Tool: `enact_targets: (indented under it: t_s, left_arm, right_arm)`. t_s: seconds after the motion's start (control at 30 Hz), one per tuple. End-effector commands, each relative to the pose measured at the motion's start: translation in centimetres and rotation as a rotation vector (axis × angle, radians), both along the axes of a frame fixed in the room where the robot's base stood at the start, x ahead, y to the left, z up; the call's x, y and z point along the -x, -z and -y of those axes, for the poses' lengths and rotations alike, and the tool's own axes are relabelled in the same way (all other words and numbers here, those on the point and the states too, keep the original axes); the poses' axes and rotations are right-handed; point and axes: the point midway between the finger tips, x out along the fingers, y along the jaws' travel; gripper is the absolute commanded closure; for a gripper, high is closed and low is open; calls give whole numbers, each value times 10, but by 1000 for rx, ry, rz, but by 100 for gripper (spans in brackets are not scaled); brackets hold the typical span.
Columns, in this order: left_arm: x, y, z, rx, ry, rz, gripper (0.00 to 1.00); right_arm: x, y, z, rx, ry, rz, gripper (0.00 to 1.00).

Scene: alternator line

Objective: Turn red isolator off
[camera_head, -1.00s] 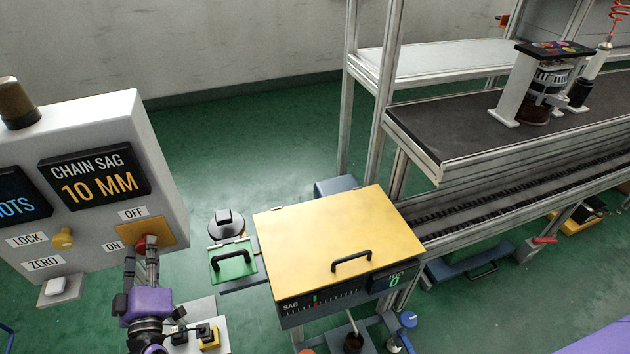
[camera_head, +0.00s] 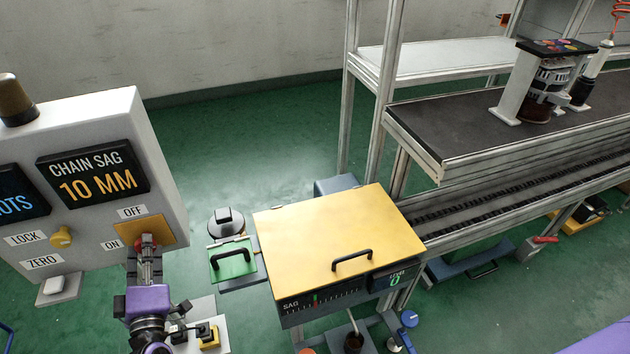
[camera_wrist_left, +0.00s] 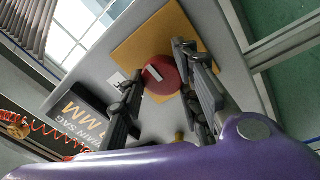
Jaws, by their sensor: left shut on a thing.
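The red isolator (camera_head: 147,241) is a round red knob on a yellow square plate (camera_head: 158,230) at the lower right of the grey control panel (camera_head: 110,200). An OFF label (camera_head: 132,212) is above it and an ON label (camera_head: 111,245) to its left. My left gripper (camera_head: 147,254) is at the knob, its fingers partly covering it. In the left wrist view the red knob (camera_wrist_left: 160,75) shows a pale bar mark and sits between the two fingers of the left gripper (camera_wrist_left: 162,83), which is shut on it. My right gripper is not in view.
The panel also carries a yellow LOCK knob (camera_head: 61,237), a ZERO button (camera_head: 54,285) and a CHAIN SAG display (camera_head: 93,171) reading 10 MM. A yellow-lidded box (camera_head: 330,235) and a green-lidded box (camera_head: 231,262) stand to the right. A conveyor (camera_head: 480,120) lies beyond.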

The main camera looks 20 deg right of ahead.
Motion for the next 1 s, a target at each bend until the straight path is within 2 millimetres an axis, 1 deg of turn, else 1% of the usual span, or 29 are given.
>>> enact_targets:
  t_s: [0.03,0.13,0.33,0.37,0.4,0.43,0.47,0.53,0.67,0.8,1.0]
  left_arm:
    - [-1,-4,6,4,8,6,67]
    - [-1,-3,5,3,7,6,54]
    - [0,-2,3,3,4,4,54]
    - [0,-2,3,2,4,3,54]
    - [0,-2,2,2,3,3,54]
    - [0,-1,2,2,2,2,54]
    - [2,-1,2,2,2,2,54]
    - [7,1,1,1,2,1,54]
    - [27,4,1,1,2,0,54]
    - [58,8,0,2,3,0,54]
    - [96,13,0,1,5,1,54]
  right_arm:
    - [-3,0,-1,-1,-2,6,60]
    - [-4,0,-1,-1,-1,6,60]
    - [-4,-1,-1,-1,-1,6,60]
    - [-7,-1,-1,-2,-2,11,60]
    - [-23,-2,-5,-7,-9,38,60]
    - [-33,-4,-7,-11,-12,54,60]
    - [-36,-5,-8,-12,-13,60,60]
    - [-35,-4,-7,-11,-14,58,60]
    - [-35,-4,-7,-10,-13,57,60]
    - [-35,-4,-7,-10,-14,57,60]
    - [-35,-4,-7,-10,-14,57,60]
